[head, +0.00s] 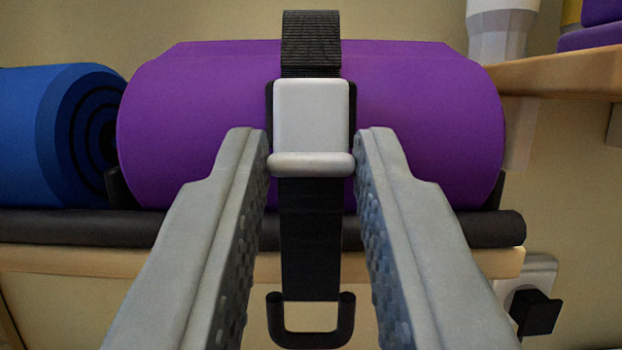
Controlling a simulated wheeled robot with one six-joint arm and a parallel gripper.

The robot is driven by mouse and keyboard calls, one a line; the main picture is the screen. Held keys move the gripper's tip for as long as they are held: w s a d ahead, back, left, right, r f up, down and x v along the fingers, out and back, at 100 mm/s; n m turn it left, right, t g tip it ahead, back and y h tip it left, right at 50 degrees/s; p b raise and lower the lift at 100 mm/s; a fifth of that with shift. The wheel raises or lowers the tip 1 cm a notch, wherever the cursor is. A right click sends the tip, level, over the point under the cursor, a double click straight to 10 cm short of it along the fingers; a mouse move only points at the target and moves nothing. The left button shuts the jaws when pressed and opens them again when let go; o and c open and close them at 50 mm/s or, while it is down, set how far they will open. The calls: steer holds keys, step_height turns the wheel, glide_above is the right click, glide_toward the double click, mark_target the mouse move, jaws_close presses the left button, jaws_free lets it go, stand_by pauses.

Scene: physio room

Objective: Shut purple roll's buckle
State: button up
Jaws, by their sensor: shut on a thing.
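The purple roll (430,120) lies on its side on a dark padded shelf, with a black strap (311,45) running down over its middle. Its buckle (312,112) is a light grey plate with a thick rounded lip at the lower end, facing me on a dark backing. My gripper (312,140) is shut on the buckle, with one finger at each side of its lower part and lip. The strap's lower part hangs below the lip to a dark open loop (311,338) between my fingers. Whether the buckle is latched I cannot tell.
A blue roll (50,130) lies close at the left. The dark padded edge (440,230) and wooden shelf (490,262) run below the rolls. At the right are a higher wooden shelf (570,75) with a white container (500,30) and purple blocks (590,38), and a wall socket with black plug (535,311).

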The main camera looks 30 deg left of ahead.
steer(key=shift+w+a+f+t+y, duration=0.2)
steer(key=shift+w+f+t+y, duration=0.15)
steer(key=shift+t+y, duration=0.4)
steer(key=o, duration=1)
steer(key=shift+s+f, duration=0.1)
steer(key=shift+s, duration=0.05)
steer(key=v, duration=1.7)
steer(key=shift+s+f, duration=0.1)
